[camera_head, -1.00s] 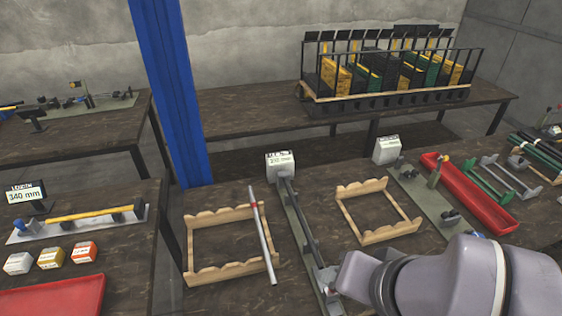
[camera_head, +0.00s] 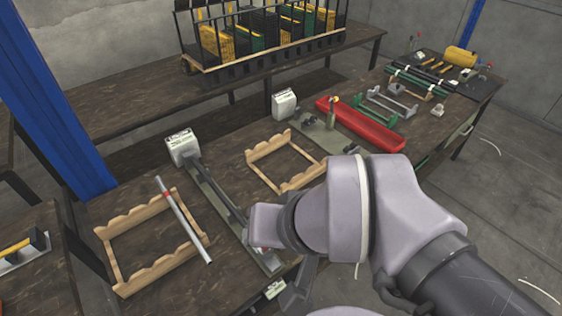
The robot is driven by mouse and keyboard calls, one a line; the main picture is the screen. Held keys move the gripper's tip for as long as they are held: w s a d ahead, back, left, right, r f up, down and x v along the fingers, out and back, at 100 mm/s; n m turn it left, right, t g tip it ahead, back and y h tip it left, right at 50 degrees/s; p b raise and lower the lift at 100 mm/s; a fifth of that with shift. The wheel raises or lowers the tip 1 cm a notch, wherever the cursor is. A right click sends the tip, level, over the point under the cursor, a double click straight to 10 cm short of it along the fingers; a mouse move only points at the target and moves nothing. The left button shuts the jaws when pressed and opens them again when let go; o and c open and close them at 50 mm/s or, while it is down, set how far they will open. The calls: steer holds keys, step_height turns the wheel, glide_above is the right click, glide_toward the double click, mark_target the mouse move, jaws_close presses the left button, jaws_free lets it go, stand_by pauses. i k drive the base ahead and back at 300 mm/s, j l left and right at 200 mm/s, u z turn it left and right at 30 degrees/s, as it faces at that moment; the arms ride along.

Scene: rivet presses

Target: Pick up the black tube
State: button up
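A dark tube-like bar (camera_head: 222,193) lies lengthwise in a narrow press fixture (camera_head: 207,187) in the middle of the near bench, its near end by my arm. I cannot tell for certain that it is the black tube. Other dark green or black tubes (camera_head: 418,82) lie in a bundle at the far right end of the bench. My gripper (camera_head: 292,292) is mostly hidden behind my arm, low in the picture. A grey finger-like part shows there, and whether it is open or holds anything cannot be seen.
A silver tube with a red band (camera_head: 184,222) rests across a wooden cradle (camera_head: 118,268). A second, empty wooden cradle (camera_head: 262,150), a red tray (camera_head: 365,128) and green and grey brackets (camera_head: 377,107) stand to the right. A blue post (camera_head: 50,110) rises at left.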

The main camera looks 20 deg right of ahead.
mark_target(238, 217)
steer(key=i+j+u, duration=0.1)
steer(key=j+u, duration=0.15)
steer(key=u, duration=0.2)
steer(key=i+j+u, duration=0.15)
steer(key=u, duration=0.35)
